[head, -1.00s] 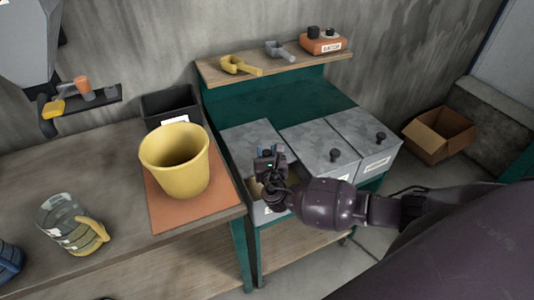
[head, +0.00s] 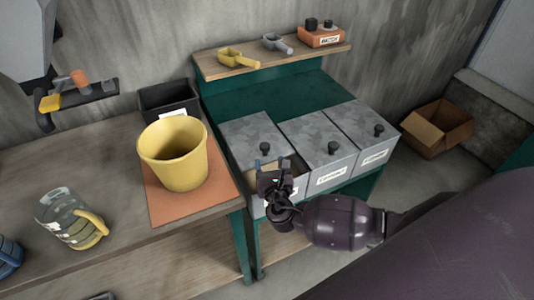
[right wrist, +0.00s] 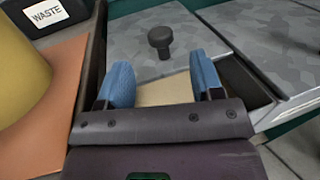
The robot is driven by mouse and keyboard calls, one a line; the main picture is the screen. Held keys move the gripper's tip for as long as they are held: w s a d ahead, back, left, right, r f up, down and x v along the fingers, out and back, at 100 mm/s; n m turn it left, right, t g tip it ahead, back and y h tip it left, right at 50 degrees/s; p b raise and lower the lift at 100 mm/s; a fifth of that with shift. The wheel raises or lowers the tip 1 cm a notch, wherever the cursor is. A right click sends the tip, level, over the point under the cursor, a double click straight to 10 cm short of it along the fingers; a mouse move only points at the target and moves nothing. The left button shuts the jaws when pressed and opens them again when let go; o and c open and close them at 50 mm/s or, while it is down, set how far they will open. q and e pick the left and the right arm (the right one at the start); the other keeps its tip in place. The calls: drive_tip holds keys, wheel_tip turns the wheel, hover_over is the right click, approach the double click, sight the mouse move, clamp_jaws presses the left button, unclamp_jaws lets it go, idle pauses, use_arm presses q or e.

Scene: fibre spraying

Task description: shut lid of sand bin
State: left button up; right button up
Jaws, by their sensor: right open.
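The left-hand grey bin (head: 287,190) holds pale, sand-coloured material (head: 262,171) at its front opening; I take it as the sand bin, as its label is mostly hidden. Its speckled grey lid (head: 245,133) with a black knob (head: 265,147) lies back from the front, leaving that part uncovered. The knob also shows in the right wrist view (right wrist: 160,40). My right gripper (head: 271,162) is open and empty over the uncovered front part, on the near side of the knob. Its blue fingertips (right wrist: 161,68) point toward the lid; contact cannot be told. My left gripper is not in view.
Two more lidded grey bins (head: 331,178) (head: 374,158) stand to the right. A yellow bucket (head: 178,167) on an orange mat (head: 165,213) and a black waste box (head: 154,99) stand left. A shelf (head: 215,68) with scoops is behind. A cardboard box (head: 460,145) lies far right.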

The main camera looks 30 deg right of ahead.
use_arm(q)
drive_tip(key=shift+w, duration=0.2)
use_arm(e)
drive_tip(key=v, duration=0.3)
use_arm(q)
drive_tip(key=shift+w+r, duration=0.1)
